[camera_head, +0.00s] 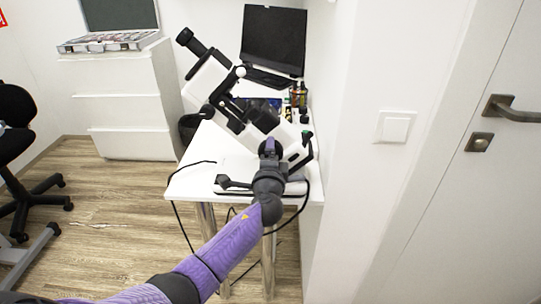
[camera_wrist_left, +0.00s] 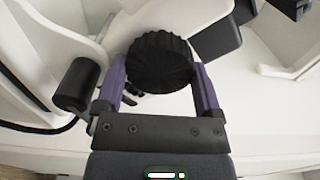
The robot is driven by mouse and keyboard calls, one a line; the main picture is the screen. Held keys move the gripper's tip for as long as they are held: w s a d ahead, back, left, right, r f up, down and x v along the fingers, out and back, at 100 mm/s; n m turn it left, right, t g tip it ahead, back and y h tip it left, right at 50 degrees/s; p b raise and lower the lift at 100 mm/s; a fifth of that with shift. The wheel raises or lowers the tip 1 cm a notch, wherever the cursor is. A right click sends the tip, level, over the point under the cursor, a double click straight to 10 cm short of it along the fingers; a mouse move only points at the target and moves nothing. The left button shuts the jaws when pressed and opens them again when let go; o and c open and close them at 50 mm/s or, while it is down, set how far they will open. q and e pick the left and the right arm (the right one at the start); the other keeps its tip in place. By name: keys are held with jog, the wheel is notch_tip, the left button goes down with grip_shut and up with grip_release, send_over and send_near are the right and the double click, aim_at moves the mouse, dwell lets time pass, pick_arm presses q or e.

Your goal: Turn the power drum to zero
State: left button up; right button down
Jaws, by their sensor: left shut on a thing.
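The power drum is a black ribbed knob (camera_wrist_left: 160,62) in the left wrist view. It sits between the two purple fingers of my left gripper (camera_wrist_left: 160,82), which is shut on it. The drum belongs to a white and black eye-test instrument (camera_head: 240,105) on a white table (camera_head: 190,182) in the head view. There my left arm reaches up from the bottom to the instrument's lower right side, and its wrist hides the drum. Any scale or marking on the drum cannot be read. My right gripper is not in view.
A black cylindrical handle (camera_wrist_left: 76,86) is close left of my left gripper. A monitor (camera_head: 273,40) and small bottles (camera_head: 298,95) stand behind the instrument. A wall with a light switch (camera_head: 396,127) is close on the right. The floor at left is open, with a black chair (camera_head: 18,125).

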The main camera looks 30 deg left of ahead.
pick_arm(q)
jog(key=o, duration=1)
jog(key=shift+f, duration=0.1)
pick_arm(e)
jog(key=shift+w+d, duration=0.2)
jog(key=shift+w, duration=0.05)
pick_arm(q)
jog(key=shift+s, duration=0.1)
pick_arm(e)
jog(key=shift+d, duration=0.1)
pick_arm(q)
jog(key=shift+s+d, duration=0.25)
jog(key=p+v, duration=0.3)
jog(key=v, duration=0.6)
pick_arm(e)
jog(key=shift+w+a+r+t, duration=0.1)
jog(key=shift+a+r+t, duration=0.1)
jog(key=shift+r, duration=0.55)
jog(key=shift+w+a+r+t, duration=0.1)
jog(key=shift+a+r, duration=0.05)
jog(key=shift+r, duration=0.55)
